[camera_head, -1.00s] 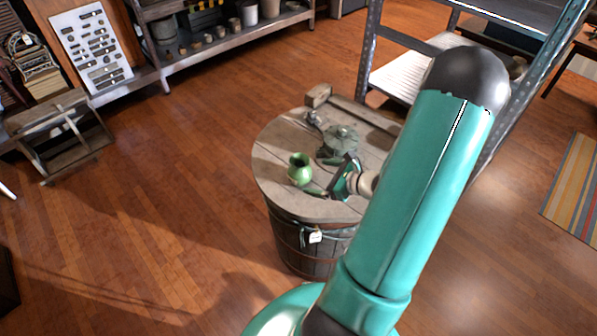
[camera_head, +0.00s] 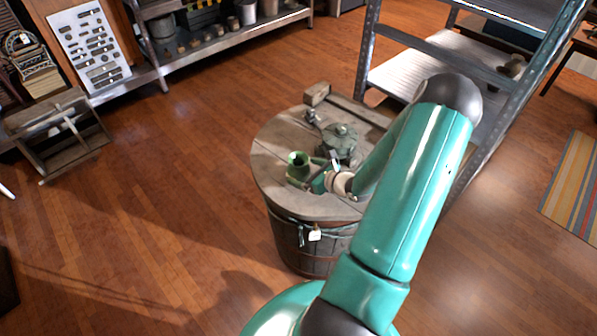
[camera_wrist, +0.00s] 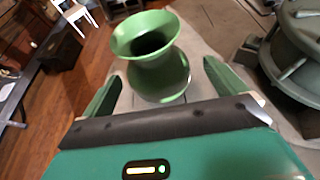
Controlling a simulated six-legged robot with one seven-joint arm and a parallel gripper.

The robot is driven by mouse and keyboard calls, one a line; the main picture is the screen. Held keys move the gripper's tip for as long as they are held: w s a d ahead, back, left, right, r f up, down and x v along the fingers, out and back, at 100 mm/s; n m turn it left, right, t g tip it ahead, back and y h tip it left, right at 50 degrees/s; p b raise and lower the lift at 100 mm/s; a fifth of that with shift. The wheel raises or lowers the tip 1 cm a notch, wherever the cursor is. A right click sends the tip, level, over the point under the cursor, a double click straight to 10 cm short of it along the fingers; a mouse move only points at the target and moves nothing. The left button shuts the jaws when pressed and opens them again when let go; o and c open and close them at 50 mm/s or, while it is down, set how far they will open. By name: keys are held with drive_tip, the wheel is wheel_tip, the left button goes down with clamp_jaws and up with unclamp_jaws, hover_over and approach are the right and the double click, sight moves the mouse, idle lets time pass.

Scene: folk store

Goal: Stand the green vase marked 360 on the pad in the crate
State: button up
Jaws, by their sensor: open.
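The green vase (camera_head: 298,159) stands upright on the round wooden barrel top (camera_head: 272,150). In the wrist view the vase (camera_wrist: 158,72) has a flared rim, a dark open mouth and a rounded body. I cannot make out a 360 mark. My gripper (camera_head: 308,178) is open, low over the barrel top at the vase. In the wrist view its two green fingers (camera_wrist: 162,80) point toward the vase, one on each side, with gaps visible. I cannot make out a crate with a pad for certain.
A dark green lidded metal object (camera_head: 341,140) stands close beside the vase on the barrel. A wooden block (camera_head: 317,93) lies at the barrel's back edge. A metal shelf rack (camera_head: 425,62) stands behind on the right. An open wooden carrier (camera_head: 60,140) is at left; floor between is clear.

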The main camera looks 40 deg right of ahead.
sight(299, 170)
drive_tip(key=x, duration=0.3)
drive_tip(key=shift+w+a+f, duration=0.15)
drive_tip(key=c, duration=1.3)
